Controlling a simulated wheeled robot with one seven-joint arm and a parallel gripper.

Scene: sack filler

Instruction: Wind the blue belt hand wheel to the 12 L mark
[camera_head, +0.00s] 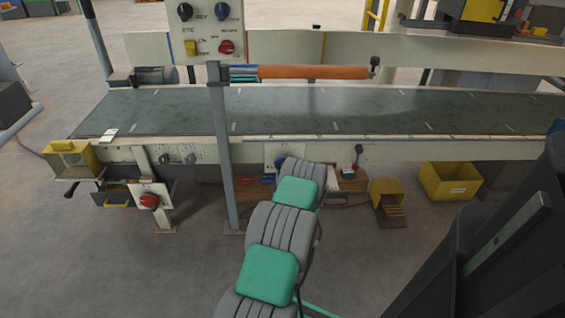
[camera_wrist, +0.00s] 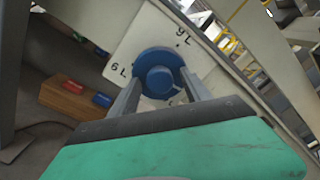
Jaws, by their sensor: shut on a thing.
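The blue hand wheel (camera_wrist: 158,68) sits on a white dial plate (camera_wrist: 132,45) in the middle of the wrist view. The plate shows a "6 L" mark at the wheel's left and a "9 L" mark above it to the right. No 12 L mark is visible to me. My gripper (camera_wrist: 161,84) is shut on the wheel, one finger on each side of its knob. I cannot make out the wheel's pointer. In the head view a bit of the wheel (camera_head: 281,160) shows at the belt frame, and my arm hides my gripper.
The plate is on the side of the long green-grey belt (camera_head: 320,108). A grey post (camera_head: 222,150) stands left of my arm, carrying a control panel (camera_head: 208,30). A yellow bin (camera_head: 449,182) is on the floor at right. A wooden block (camera_wrist: 72,100) with red and blue pieces lies below left.

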